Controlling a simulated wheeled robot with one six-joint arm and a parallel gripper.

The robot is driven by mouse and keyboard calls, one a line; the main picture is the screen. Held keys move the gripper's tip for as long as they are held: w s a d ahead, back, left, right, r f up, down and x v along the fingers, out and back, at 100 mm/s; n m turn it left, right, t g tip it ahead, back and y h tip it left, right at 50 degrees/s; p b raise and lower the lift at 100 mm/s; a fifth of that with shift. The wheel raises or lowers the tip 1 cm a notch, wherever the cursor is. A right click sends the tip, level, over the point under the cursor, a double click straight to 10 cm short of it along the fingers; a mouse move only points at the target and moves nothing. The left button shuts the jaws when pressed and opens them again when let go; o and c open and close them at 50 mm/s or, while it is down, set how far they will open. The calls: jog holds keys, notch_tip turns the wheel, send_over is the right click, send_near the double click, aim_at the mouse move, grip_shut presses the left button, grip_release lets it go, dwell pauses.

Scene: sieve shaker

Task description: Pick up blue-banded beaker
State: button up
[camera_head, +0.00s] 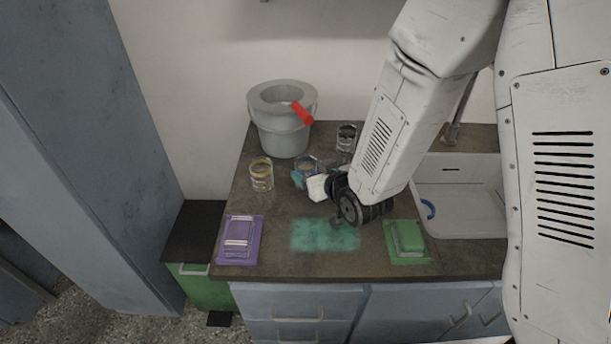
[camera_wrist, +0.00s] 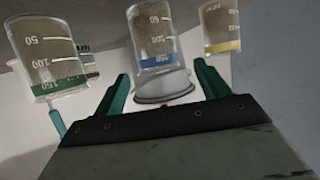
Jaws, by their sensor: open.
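The blue-banded beaker (camera_head: 309,163) is clear glass and stands upright on the worktop in the head view, partly behind my gripper (camera_head: 299,177). In the wrist view, which looks upside down, the blue-banded beaker (camera_wrist: 153,38) is in the middle. My gripper (camera_wrist: 160,78) is open, with one teal finger toward each side of the beaker. I cannot tell whether either finger touches it. A green-banded beaker (camera_wrist: 50,60) is at the left and a yellow-banded beaker (camera_wrist: 222,28) at the right of the wrist view.
The yellow-banded beaker (camera_head: 261,178) stands close on the left, and another beaker (camera_head: 346,138) behind right. A grey bucket (camera_head: 282,135) with a red handle is at the back. A purple tray (camera_head: 222,250), teal mat (camera_head: 325,236), green tray (camera_head: 408,257) and sink (camera_head: 470,215) are also there.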

aim_at(302, 162)
jog(key=x, duration=0.7)
jog(key=shift+w, duration=0.25)
jog(key=c, duration=1.1)
